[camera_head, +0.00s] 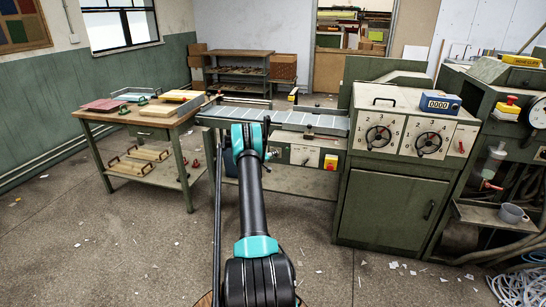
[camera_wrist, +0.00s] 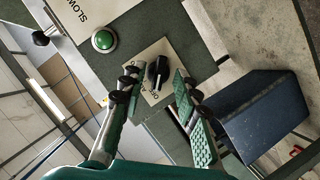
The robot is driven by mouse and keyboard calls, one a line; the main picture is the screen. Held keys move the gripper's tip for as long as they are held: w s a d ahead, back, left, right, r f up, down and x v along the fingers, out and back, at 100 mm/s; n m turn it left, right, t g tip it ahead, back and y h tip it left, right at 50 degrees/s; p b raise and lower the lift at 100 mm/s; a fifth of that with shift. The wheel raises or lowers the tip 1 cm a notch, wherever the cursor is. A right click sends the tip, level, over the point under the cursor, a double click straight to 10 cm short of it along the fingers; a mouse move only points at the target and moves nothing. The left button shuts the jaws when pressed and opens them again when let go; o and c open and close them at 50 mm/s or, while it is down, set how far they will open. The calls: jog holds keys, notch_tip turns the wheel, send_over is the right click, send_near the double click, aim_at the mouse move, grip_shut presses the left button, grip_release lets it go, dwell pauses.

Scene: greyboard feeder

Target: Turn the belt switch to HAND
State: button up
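The belt switch appears to be the black knob (camera_wrist: 158,72) on a small cream plate (camera_wrist: 146,56) in the wrist view. My gripper (camera_wrist: 156,80) is open, with one finger on each side of the knob and a visible gap to the right finger. Whether the left finger touches the plate cannot be told. In the head view my arm reaches to the belt's front panel (camera_head: 304,155); the fingers and the knob are not clear there.
A green push button (camera_wrist: 103,41) and a "SLOW" label (camera_wrist: 86,10) sit near the switch. A blue bin (camera_wrist: 262,112) stands close to the right finger. A red-and-yellow stop button (camera_head: 330,162) is on the panel's right. A wooden table (camera_head: 130,114) stands at left.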

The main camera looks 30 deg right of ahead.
jog(key=shift+w+d+f, duration=0.15)
jog(key=shift+d, duration=0.35)
grip_shut()
